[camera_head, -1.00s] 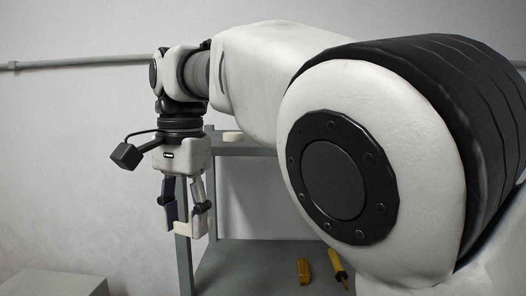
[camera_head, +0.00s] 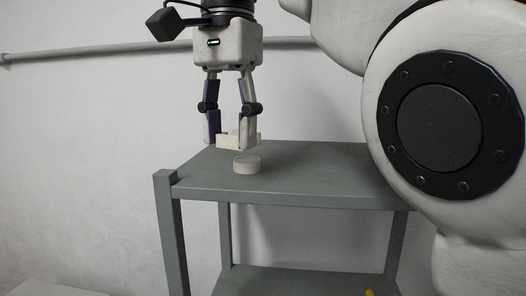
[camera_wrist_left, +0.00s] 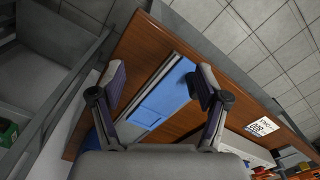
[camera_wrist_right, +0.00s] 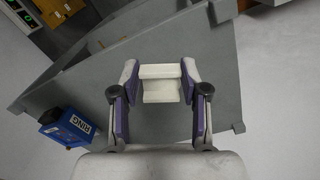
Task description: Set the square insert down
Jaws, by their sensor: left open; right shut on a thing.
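My right gripper (camera_head: 230,142) is shut on the square insert (camera_head: 237,141), a cream piece held between its fingertips. It hangs upright above the top of a grey shelf unit (camera_head: 310,172), near its left end. A short round cream piece (camera_head: 246,166) sits on that top, just below the insert in the head view. In the right wrist view the insert (camera_wrist_right: 160,84) spans the two fingertips; the round piece cannot be made out there. My left gripper (camera_wrist_left: 160,82) is open and empty in the left wrist view.
The shelf top is bare to the right of the round piece. A blue box (camera_wrist_right: 68,127) shows beside the grey shelf in the right wrist view. Under my left gripper are a brown wooden surface (camera_wrist_left: 150,45) and a blue flat thing (camera_wrist_left: 165,100).

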